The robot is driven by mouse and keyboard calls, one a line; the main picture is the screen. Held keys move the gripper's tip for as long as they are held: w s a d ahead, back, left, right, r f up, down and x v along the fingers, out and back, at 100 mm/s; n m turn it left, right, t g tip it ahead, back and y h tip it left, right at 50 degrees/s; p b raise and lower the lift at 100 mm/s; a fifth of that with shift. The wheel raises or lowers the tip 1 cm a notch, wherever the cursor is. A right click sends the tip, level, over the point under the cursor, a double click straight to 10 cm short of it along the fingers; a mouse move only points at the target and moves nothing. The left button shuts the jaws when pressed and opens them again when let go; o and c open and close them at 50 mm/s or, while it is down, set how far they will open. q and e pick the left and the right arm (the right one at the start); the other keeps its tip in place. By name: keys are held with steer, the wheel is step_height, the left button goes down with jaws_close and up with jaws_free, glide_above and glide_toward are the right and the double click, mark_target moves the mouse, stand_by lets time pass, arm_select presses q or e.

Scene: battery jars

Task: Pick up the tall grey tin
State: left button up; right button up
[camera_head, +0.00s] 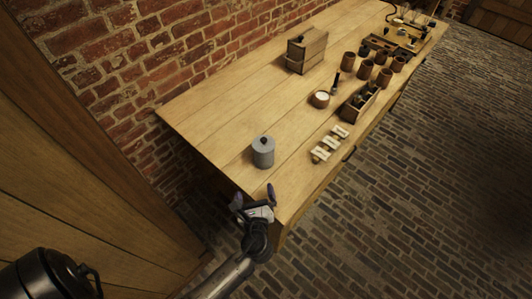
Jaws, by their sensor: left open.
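The tall grey tin (263,153) is a cylinder with a dark knob on its lid. It stands upright on the wooden table (215,128), near the table's close end. My left gripper (254,194) is at the close edge of the table, nearer to the camera than the tin and apart from it. Its two dark fingers are spread open with nothing between them. My right gripper does not show in this view.
Small pale blocks (320,154) lie right of the tin along the front edge. Farther back are a round pot (320,99), a wooden box (307,50), a dark crate (359,104) and several brown cups (365,69). The table left of the tin is clear. A brick wall (130,60) borders the back.

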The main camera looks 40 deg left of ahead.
mark_target(265, 162)
arm_select(q)
steer(key=w+m, duration=0.1)
steer(key=w+d+r+m+t, duration=0.1)
steer(key=m, duration=0.1)
steer(key=shift+d, duration=0.25)
steer(key=shift+w+d+m+t, duration=0.2)
steer(key=shift+m+t, duration=0.2)
steer(key=shift+m, duration=0.2)
steer(key=shift+w+a+r, duration=0.1)
steer(key=shift+w+a, duration=0.1)
steer(key=shift+w, duration=0.1)
steer(key=x, duration=0.7)
steer(key=shift+w+a+r+b, duration=0.15)
steer(key=shift+w+b, duration=0.2)
steer(key=shift+r+b+x, duration=0.2)
steer(key=shift+x, duration=1.15)
steer(key=shift+r+b+x, duration=0.2)
steer(key=shift+x, duration=1.15)
steer(key=shift+s+a, duration=0.1)
steer(key=shift+a, duration=0.05)
steer(key=shift+c, duration=0.5)
steer(key=c, duration=0.9)
